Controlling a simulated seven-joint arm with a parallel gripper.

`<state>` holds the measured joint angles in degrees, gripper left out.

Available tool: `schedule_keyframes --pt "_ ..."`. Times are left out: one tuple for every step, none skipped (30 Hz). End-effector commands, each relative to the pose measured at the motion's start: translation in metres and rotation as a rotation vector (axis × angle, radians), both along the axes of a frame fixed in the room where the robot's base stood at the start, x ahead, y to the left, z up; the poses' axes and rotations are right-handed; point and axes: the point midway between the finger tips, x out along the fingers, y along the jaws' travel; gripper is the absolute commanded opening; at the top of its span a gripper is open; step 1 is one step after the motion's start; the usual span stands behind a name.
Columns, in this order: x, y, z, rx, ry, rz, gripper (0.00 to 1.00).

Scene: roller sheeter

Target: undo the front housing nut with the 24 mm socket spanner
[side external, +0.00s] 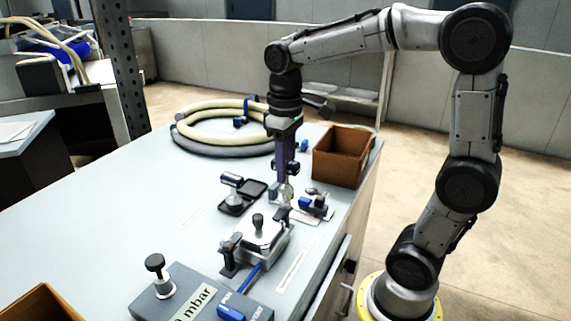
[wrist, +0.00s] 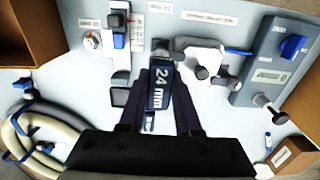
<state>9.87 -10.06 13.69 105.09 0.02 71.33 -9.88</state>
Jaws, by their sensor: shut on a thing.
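My gripper (side external: 284,186) points down over the bench, behind the housing in the side view. In the wrist view my gripper (wrist: 158,112) is shut on the dark blue spanner (wrist: 161,78) marked "24 mm". Its socket end is hard to make out. The silver housing (side external: 262,242) has a black knob on top and dark fittings at its ends. In the wrist view the housing (wrist: 208,53) lies just right of the spanner. I cannot tell which fitting is the front housing nut, or whether the spanner touches it.
A blue and black fixture (side external: 316,205) stands right of my gripper. Coiled hoses (side external: 205,146) and a brown box (side external: 345,166) lie behind. A grey block marked "mbar" (side external: 165,292) stands in front.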

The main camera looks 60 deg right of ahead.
Motion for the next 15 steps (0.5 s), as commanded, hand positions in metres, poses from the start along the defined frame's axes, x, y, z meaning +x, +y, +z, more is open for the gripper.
schedule_keyframes --pt "0.0000 0.0000 -0.0007 0.000 -0.001 0.000 0.00" --pt "0.0000 0.0000 -0.0012 0.000 -0.001 0.000 0.00" --pt "-0.0001 0.0000 -0.0020 0.000 0.000 0.000 0.00" --pt "0.0000 0.0000 -0.0025 0.000 0.000 0.000 0.00" --pt "0.0000 0.0000 -0.0031 0.000 0.000 0.000 0.00" --pt "0.0000 0.0000 -0.0038 0.000 -0.001 0.000 0.00" --pt "0.0001 0.0000 -0.0043 0.000 -0.001 0.000 0.00" --pt "0.0001 0.0000 -0.0049 0.000 -0.001 0.000 0.00" --pt "0.0002 0.0000 -0.0055 0.000 -0.002 0.000 0.00" --pt "0.0003 -0.0001 -0.0061 0.000 -0.002 0.000 0.00" --pt "0.0003 0.0000 -0.0066 0.000 -0.002 0.000 0.00" --pt "0.0004 -0.0001 -0.0073 0.000 -0.002 0.000 0.00" --pt "0.0004 -0.0001 -0.0078 0.000 -0.002 0.000 0.00" --pt "0.0004 -0.0001 -0.0083 0.000 -0.002 0.000 0.00" --pt "0.0004 -0.0001 -0.0090 0.000 -0.002 0.000 0.00"
